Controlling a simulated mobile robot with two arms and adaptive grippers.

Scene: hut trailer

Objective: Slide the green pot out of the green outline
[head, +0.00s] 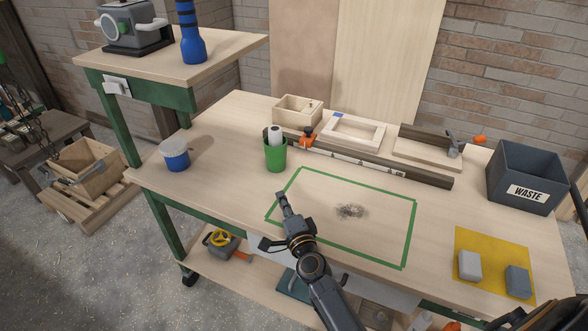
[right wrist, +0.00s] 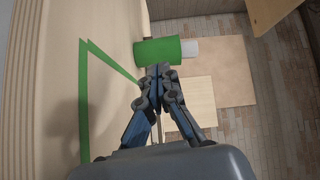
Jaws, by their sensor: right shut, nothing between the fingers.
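The green pot (head: 275,155) stands upright on the workbench with a white roll-like thing in it. It is outside the green outline (head: 345,180), just beyond its far left corner. My right gripper (head: 283,200) is shut and empty, low over the outline's left edge and nearer to me than the pot. In the right wrist view the pot (right wrist: 160,51) lies beyond the closed fingertips (right wrist: 153,74), with a gap in the head view. A dark smudge (head: 350,211) marks the bench inside the outline. My left gripper is not in view.
A blue tub with a pale top (head: 175,155) stands left of the pot. A wooden box (head: 297,111), an orange clamp (head: 306,136) and a long rail (head: 370,163) are behind. A grey waste bin (head: 524,178) and yellow mat (head: 493,250) are at right. Bench between tub and pot is clear.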

